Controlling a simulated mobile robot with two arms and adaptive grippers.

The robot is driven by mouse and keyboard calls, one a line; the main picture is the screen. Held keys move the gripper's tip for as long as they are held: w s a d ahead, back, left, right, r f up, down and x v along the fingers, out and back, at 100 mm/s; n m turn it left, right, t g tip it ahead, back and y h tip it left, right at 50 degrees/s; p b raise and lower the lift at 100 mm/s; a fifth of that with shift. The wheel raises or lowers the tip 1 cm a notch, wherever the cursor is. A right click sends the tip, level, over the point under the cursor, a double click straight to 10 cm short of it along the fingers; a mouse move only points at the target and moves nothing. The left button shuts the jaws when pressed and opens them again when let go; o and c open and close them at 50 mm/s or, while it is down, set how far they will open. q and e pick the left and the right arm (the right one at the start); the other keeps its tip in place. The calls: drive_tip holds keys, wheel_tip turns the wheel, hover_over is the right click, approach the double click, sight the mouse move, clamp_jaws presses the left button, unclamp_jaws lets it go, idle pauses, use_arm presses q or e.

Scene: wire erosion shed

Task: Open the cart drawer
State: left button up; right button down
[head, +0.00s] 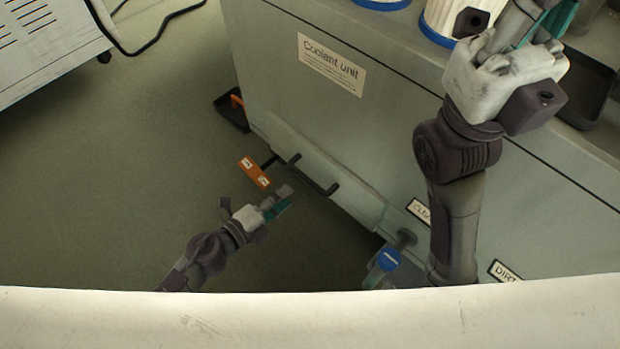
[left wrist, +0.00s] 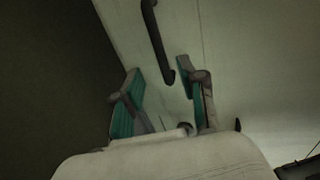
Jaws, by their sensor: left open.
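The grey cabinet marked "Coolant unit" (head: 290,95) has a low front panel (head: 355,192) with a black bar handle (head: 315,178). No other drawer front shows clearly. My left gripper (head: 280,202) is open and empty, just left of and below the handle in the head view. In the left wrist view the handle (left wrist: 157,40) lies ahead, its near end between the lines of my two teal-padded fingers (left wrist: 165,98). The fingers look apart from it. My right gripper (head: 537,20) is over the cabinet top, partly cut off by the frame, so its jaw state is unclear.
An orange block with white labels (head: 254,172) sticks out left of the handle. A dark tray (head: 232,112) stands at the cabinet's left corner. A blue valve knob (head: 388,259) is at lower right. White-and-blue canisters (head: 440,22) stand on top.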

sight(308, 178)
use_arm(q)
drive_tip(key=b+x, duration=0.1)
drive_tip(key=x, duration=0.8)
drive_tip(key=shift+w+d+b, duration=0.1)
drive_tip(key=shift+w+b, duration=0.05)
drive_tip(key=shift+b, duration=0.15)
clamp_jaws()
